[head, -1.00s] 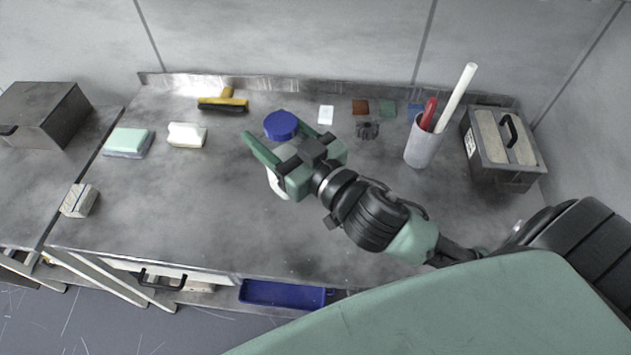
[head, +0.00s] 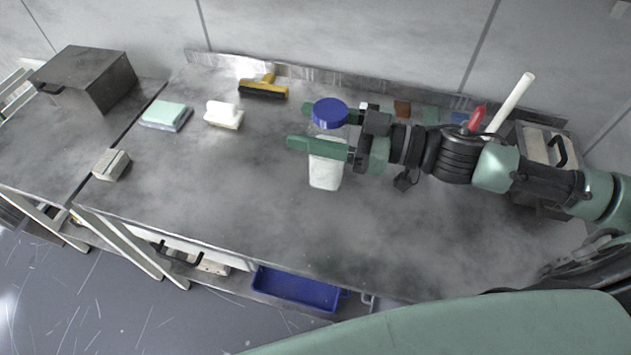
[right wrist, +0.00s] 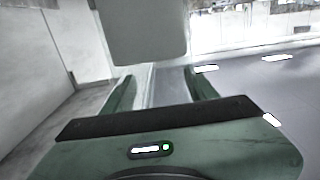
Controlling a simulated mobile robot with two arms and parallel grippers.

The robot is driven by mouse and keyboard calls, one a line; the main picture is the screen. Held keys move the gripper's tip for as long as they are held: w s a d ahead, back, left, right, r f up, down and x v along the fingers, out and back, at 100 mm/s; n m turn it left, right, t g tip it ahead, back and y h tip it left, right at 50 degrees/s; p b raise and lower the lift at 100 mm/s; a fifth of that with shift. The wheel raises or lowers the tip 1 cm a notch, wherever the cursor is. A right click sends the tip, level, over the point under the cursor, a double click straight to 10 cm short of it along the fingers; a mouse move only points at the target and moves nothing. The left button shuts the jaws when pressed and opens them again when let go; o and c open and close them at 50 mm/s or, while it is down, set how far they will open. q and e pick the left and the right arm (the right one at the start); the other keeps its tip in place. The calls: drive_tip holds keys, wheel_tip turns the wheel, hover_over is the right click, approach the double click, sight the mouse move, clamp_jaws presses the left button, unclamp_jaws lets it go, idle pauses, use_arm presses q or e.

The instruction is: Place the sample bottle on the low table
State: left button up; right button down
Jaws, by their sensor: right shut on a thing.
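The sample bottle, white with a blue lid (head: 329,112), is upright between the fingers of my right gripper (head: 299,125) in the head view. The right gripper is shut on it below the lid. The white body (head: 326,172) hangs below the fingers, over the grey metal worktop (head: 240,200); I cannot tell how far above it. In the right wrist view, the gripper (right wrist: 157,85) has a pale surface between its fingers and a blurred grey shape above. I cannot single out a low table. My left gripper is not in view.
A yellow-handled brush (head: 264,88), a white block (head: 224,115) and a green sponge (head: 165,114) lie to the left. A dark box (head: 88,78) stands on the left table section. A blue tray (head: 296,288) is under the front edge. The front middle of the worktop is clear.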

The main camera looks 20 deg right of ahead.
sight(313, 175)
wheel_tip(313, 175, down, 13)
drive_tip(key=shift+b, duration=0.4)
drive_tip(key=shift+f, duration=0.15)
drive_tip(key=shift+c, duration=2.2)
unclamp_jaws()
drive_tip(key=v, duration=1.2)
